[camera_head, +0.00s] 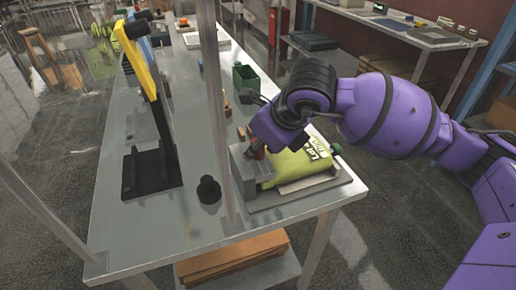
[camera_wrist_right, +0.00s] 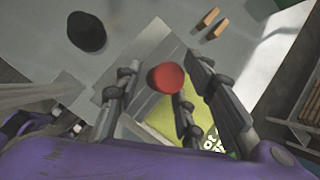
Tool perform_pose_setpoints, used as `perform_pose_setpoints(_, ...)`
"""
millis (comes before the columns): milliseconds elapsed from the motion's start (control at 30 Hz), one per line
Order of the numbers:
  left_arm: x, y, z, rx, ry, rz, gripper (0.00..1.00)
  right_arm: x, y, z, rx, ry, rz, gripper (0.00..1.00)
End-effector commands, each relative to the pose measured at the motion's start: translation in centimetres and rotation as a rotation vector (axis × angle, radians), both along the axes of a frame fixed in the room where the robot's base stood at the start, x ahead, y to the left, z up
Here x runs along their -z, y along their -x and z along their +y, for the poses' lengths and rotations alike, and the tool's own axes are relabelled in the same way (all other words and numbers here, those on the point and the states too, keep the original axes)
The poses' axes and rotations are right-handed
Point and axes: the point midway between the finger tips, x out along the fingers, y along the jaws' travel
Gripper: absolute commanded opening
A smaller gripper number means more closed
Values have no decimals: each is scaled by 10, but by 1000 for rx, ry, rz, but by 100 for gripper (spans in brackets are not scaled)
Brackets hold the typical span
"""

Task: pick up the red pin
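The red pin (camera_wrist_right: 165,78) shows in the right wrist view as a round red top between the fingers of my right gripper (camera_wrist_right: 158,88). A small gap shows between the pin and the left-hand finger; the right-hand finger is close to it, and I cannot tell if it touches. In the head view the pin (camera_head: 259,151) is a small red piece at the grey fixture beside the green bag, partly hidden by my right gripper (camera_head: 257,147). The right gripper is open around the pin, pointing down. My left gripper is not in view.
The yellow-green bag (camera_head: 297,163) lies on a grey plate at the table's (camera_head: 150,228) right edge. A black knob-like piece (camera_head: 208,190) stands left of it. A yellow-and-black stand (camera_head: 152,172) and a metal post (camera_head: 214,100) rise nearby. A green bin (camera_head: 246,78) is farther back.

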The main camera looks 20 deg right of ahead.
Motion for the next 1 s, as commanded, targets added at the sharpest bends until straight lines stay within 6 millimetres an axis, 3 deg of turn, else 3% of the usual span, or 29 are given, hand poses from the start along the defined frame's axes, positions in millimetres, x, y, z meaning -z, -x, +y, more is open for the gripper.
perform_pose_setpoints(33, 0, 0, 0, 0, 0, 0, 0, 0, 0, 0, 0, 0, 0, 26)
perform_pose_setpoints(233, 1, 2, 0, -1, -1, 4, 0, 0, 0, 0, 0, 0, 0, 0)
perform_pose_setpoints(667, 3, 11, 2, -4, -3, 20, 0, -9, 0, 0, -1, 0, -1, 0)
perform_pose_setpoints(833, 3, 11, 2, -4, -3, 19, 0, -33, -1, 1, -2, -1, -5, 0)
perform_pose_setpoints(1000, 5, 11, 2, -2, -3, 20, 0, -67, 27, -11, -1, 4, -6, 0)
